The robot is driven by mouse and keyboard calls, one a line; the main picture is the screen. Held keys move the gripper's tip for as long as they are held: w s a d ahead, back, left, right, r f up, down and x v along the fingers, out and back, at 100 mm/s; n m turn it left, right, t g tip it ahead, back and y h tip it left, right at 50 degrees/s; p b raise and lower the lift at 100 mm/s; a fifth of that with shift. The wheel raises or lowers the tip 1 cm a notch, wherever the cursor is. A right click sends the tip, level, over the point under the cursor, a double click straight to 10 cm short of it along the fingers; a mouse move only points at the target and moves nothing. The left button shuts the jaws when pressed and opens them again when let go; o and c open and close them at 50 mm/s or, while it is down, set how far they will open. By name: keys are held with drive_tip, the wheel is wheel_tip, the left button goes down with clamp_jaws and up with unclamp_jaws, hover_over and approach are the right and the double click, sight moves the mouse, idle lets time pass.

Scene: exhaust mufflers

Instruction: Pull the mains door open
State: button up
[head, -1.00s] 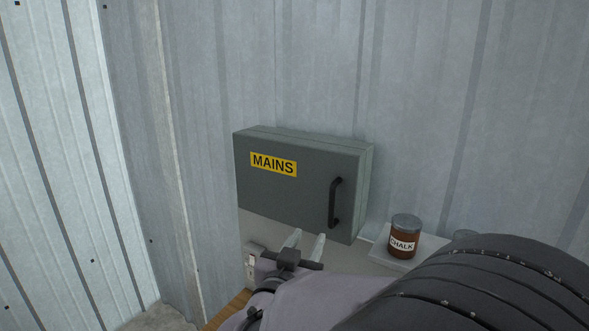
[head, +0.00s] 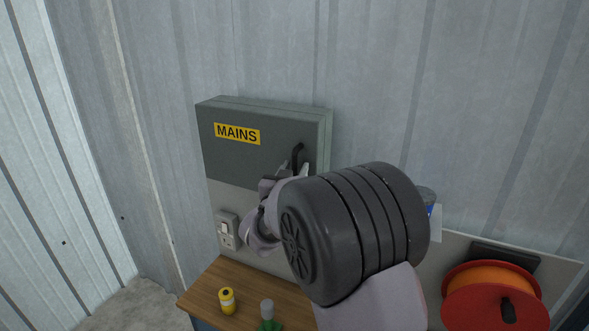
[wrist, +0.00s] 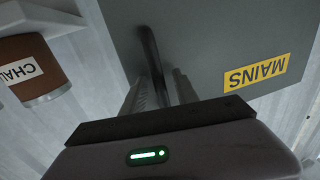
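The grey mains door (head: 235,163), with its yellow MAINS label (head: 237,134), is closed on its wall box. The black bar handle (head: 297,153) is near the door's right edge, its lower part hidden by my gripper and arm. In the wrist view the door (wrist: 215,40) looks upside down and the handle (wrist: 150,45) runs down between my fingers. My gripper (head: 293,169) is at the handle, with one finger on each side. In the wrist view my gripper (wrist: 160,74) looks open, with gaps beside the bar; contact with it cannot be made out.
A brown chalk tin (wrist: 35,70) stands beside the box. Below are a wall switch (head: 228,230), a wooden bench top (head: 245,290), a yellow container (head: 227,301) and a green object (head: 269,318). An orange and red reel (head: 490,300) is at lower right.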

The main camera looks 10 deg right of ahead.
clamp_jaws()
idle(1.4)
